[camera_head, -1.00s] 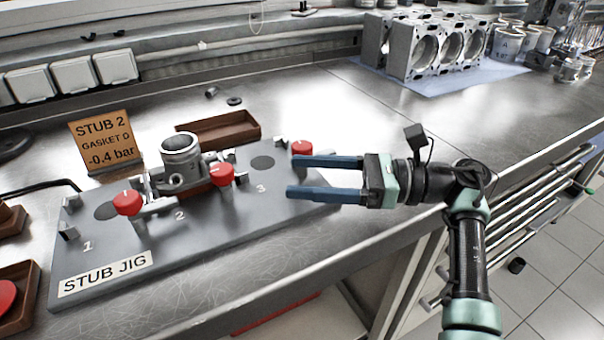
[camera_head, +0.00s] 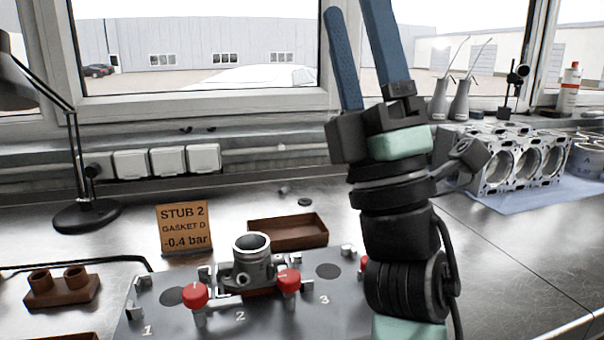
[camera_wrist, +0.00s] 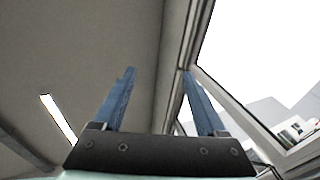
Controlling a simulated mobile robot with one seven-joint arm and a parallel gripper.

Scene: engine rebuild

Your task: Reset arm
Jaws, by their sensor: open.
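My gripper (camera_head: 362,52) points upward in front of the window in the head view, its two blue fingers apart with nothing between them. In the wrist view the open fingers (camera_wrist: 158,95) point toward the ceiling and window frame. My arm rises in front of the bench, right of the stub jig (camera_head: 165,318). The metal stub (camera_head: 252,262) stands upright at position 2 of the jig, between two red knobs, the left one (camera_head: 195,296) and the right one (camera_head: 289,281). My gripper is well above the jig and touches nothing.
A sign (camera_head: 184,228) reading "STUB 2, GASKET D, -0.4 bar" stands behind the jig. An empty brown tray (camera_head: 288,232) lies behind it. A black lamp (camera_head: 85,214) stands left. An engine block (camera_head: 520,160) sits on a blue cloth right. The bench at right front is clear.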

